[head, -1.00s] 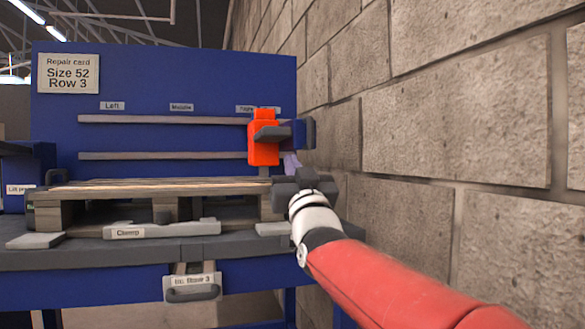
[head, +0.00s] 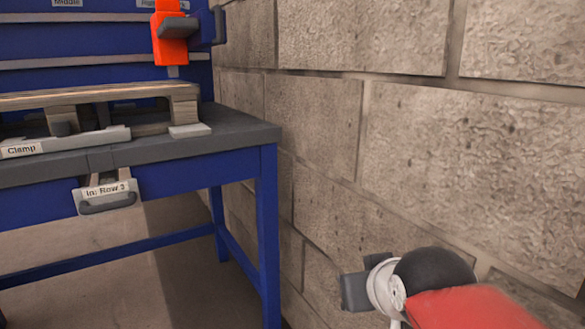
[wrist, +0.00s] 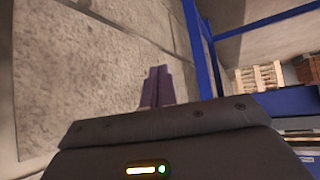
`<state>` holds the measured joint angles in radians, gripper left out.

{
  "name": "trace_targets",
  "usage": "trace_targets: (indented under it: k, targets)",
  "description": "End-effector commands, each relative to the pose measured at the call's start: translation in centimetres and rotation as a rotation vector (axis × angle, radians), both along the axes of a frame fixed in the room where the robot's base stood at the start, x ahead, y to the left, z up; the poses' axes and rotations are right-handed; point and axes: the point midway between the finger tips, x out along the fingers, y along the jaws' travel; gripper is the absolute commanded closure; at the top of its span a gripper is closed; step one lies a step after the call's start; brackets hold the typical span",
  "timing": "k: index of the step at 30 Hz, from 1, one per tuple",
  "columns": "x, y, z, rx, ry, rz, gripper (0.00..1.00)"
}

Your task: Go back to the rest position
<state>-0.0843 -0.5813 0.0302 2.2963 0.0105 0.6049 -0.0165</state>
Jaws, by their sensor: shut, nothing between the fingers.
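My gripper (head: 355,291) is low at the right in the head view, in front of the block wall, right of the workbench and below its top. It is apart from the bench. Its fingertips are small and partly hidden by the wrist there. In the wrist view the two dark fingers (wrist: 157,87) are together, with nothing between them. My red arm comes in from the bottom right corner.
The grey block wall (head: 440,140) stands close on the right. The blue workbench (head: 268,220) is on the left, with a wooden pallet (head: 120,90) on top. An orange tool (head: 167,40) hangs at the back panel. Bare floor (head: 100,290) shows under the bench.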

Motion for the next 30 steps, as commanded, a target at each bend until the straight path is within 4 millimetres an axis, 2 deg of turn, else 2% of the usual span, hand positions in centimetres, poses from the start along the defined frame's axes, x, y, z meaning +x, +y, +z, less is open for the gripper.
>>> trace_targets:
  k: [1, 3, 9, 10, 12, 22, 25, 30]
  targets:
    - [-2.0, -1.0, -1.7, -0.003, 0.059, -0.025, 1.00]
    - [-4.4, -2.1, -3.8, -0.005, 0.135, -0.055, 1.00]
    - [-11.0, -4.1, -9.1, 0.000, 0.340, -0.129, 1.00]
    - [-10.9, -4.1, -7.4, 0.000, 0.338, -0.126, 1.00]
    - [-10.7, -4.0, -5.4, -0.002, 0.335, -0.124, 1.00]
    - [-10.6, -4.0, 2.5, -0.002, 0.332, -0.121, 1.00]
    - [-10.6, -4.0, 4.2, -0.002, 0.332, -0.121, 1.00]
    - [-10.5, -4.0, 4.9, -0.002, 0.331, -0.121, 1.00]
